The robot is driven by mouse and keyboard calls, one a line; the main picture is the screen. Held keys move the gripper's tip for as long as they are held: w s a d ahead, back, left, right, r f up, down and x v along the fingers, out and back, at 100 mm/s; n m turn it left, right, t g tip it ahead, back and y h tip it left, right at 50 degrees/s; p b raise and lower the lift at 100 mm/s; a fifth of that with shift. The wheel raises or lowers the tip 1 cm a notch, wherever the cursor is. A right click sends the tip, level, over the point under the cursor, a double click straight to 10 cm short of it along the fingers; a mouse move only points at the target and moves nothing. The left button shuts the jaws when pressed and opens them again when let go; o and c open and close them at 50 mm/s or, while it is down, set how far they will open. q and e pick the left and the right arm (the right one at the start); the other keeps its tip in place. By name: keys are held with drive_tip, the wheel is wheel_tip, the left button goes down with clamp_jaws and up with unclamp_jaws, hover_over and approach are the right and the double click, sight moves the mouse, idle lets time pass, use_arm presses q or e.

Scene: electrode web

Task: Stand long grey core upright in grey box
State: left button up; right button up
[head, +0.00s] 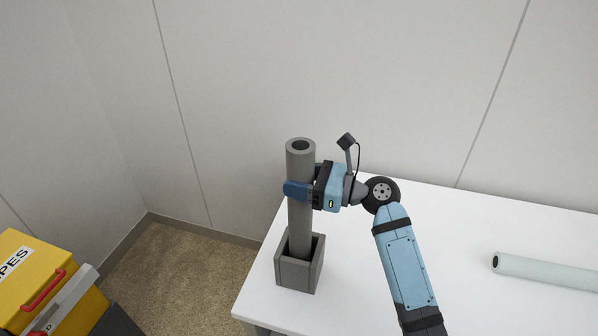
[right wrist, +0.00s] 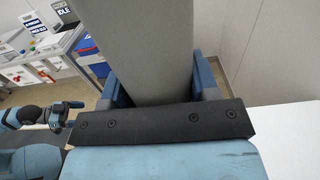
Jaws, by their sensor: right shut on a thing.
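The long grey core (head: 301,215) stands about upright, with its lower end inside the open grey box (head: 299,277) on the white table. The box walls hide its bottom end, so I cannot tell if it touches the box floor. My right gripper (head: 297,190) is shut on the core's upper part, coming from the right. In the right wrist view the core (right wrist: 152,50) fills the middle, between the blue fingers of my right gripper (right wrist: 160,90). My left gripper is not in the head view. A blue arm at the left of the wrist view is too small to judge.
The white table (head: 360,290) has the grey box near its left corner. A pale tube (head: 545,271) lies at the table's right side. A yellow case (head: 35,285) with a red handle is at the lower left. A wall stands close behind the table.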

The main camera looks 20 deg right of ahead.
drive_tip(key=shift+f+b, duration=0.7)
drive_tip(key=shift+f, duration=1.9)
drive_tip(key=o, duration=1.1)
drive_tip(key=shift+o, duration=0.2)
drive_tip(key=b+v, duration=0.1)
drive_tip(key=v, duration=1.3)
drive_tip(key=shift+a, duration=0.1)
